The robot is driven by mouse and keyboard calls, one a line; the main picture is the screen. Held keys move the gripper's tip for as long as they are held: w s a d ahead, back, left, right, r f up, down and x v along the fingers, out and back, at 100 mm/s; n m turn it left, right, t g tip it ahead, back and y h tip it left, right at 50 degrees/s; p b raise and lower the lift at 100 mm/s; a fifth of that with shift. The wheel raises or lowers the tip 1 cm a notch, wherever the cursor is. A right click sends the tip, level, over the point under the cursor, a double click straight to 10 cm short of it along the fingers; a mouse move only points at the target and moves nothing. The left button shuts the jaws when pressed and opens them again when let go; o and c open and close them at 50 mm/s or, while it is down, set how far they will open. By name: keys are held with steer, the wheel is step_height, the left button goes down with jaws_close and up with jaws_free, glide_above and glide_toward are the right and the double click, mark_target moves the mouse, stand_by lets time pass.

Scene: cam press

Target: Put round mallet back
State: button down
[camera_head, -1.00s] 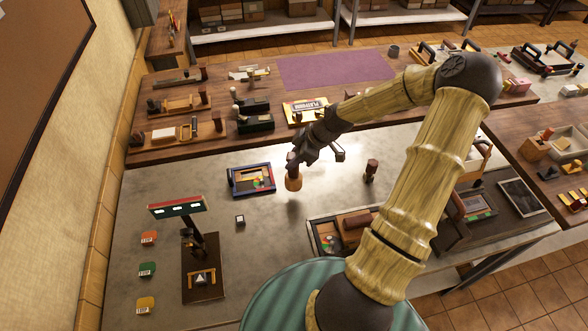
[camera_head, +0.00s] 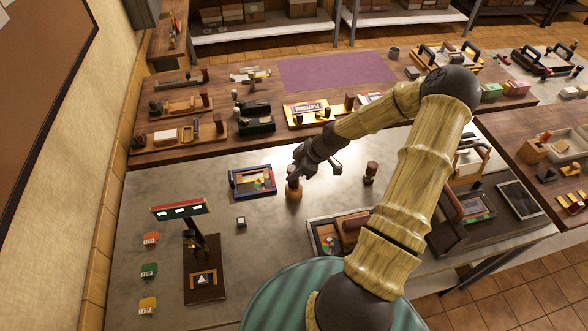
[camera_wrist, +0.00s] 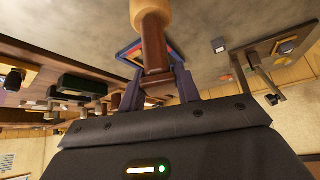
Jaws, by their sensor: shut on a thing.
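The round mallet has a light tan wooden head (camera_head: 293,193) and a dark brown handle (camera_wrist: 154,50). My gripper (camera_head: 298,172) is shut on the handle, with the head pointing down. The mallet is close to upright, over the grey worktop (camera_head: 320,218), just right of a blue-edged tray (camera_head: 232,181). I cannot tell whether the head touches the worktop. In the wrist view, the two fingers of my gripper (camera_wrist: 155,82) sit on either side of the handle and the tan head (camera_wrist: 151,14) reaches past them.
A dark wooden hand stamp (camera_head: 370,173) stands to the right. The worktop around the mallet is mostly clear.

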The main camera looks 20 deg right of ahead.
steer(key=shift+f, duration=0.1)
steer(key=c, duration=1)
jaws_free()
steer(key=shift+r, duration=0.25)
steer(key=b+v, duration=0.3)
steer(key=v, duration=0.9)
steer(key=shift+s+f, duration=0.1)
steer(key=shift+f, duration=0.05)
steer(key=shift+d, duration=0.1)
